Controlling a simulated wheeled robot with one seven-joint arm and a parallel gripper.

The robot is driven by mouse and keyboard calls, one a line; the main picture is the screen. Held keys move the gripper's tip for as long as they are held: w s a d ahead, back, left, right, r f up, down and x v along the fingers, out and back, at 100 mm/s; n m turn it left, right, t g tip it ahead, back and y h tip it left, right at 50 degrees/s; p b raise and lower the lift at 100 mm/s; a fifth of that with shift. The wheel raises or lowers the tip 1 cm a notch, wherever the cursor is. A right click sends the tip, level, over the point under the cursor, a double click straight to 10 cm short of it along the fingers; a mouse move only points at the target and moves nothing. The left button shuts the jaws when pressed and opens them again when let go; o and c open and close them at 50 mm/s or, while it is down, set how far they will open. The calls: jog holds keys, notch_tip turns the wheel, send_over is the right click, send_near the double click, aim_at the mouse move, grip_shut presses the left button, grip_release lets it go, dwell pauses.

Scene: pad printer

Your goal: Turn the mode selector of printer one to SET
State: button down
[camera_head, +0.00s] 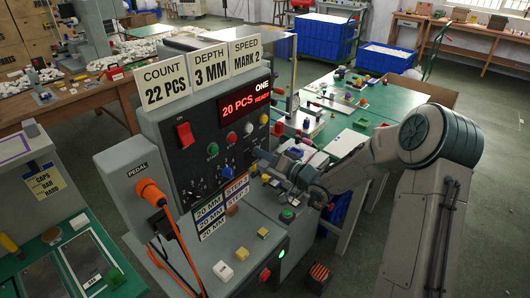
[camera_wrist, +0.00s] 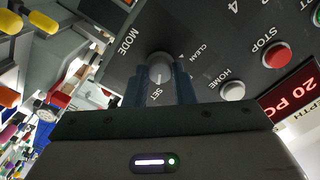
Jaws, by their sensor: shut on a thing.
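Printer one (camera_head: 152,112) stands upright at the centre of the head view, with "ONE" beside its red display (camera_head: 243,105). In the wrist view its mode selector (camera_wrist: 159,66) is a round grey knob near the "MODE" lettering. The printed "SET" lies just below the knob and "CLEAN" up to its right. My gripper (camera_wrist: 160,82) has one dark blue finger on each side of the knob and is shut on it. A pale mark on the knob seems to point down toward "SET". In the head view my gripper (camera_head: 262,158) reaches the panel from the right and hides the selector.
A white HOME button (camera_wrist: 233,91) and a red STOP button (camera_wrist: 276,54) sit right of the knob in the wrist view. An orange pedal plug and cable (camera_head: 152,192) hang at the panel's left. A green table (camera_head: 405,105) with small parts stands behind my arm.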

dwell(0.4)
jog(key=c, duration=1.2)
grip_release()
jog(key=b+v, duration=0.2)
jog(key=v, duration=1.2)
